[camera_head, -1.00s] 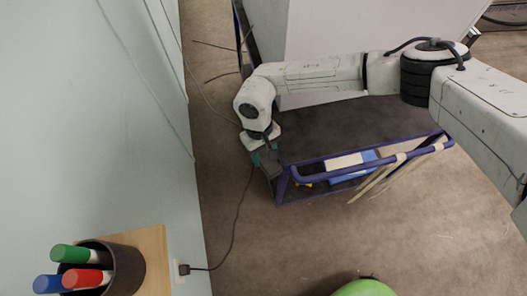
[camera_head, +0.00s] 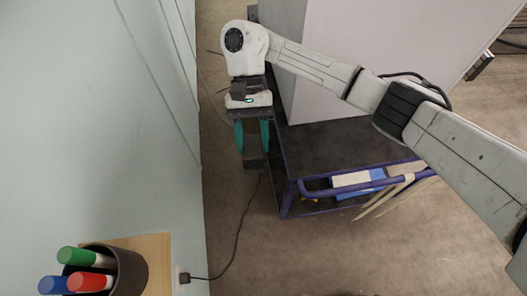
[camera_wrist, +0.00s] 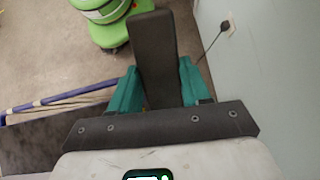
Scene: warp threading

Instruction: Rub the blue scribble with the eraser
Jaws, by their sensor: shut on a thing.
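The dark grey eraser (camera_head: 255,163) is between the teal fingers of my gripper (camera_head: 252,148) in the head view, above the floor beside the cart. In the wrist view the eraser (camera_wrist: 154,52) is a long dark block sticking out past the fingers of my gripper (camera_wrist: 158,88), which are shut on it. The eraser is apart from the pale wall surface (camera_head: 120,150) at the left. I see no blue scribble in either view.
A blue-framed cart (camera_head: 290,190) carries a large white box (camera_head: 330,60). A dark cup (camera_head: 128,272) with green, blue and red markers stands on a wooden shelf (camera_head: 157,250). A cable (camera_head: 241,225) crosses the floor. A green round machine (camera_wrist: 102,12) shows in the wrist view.

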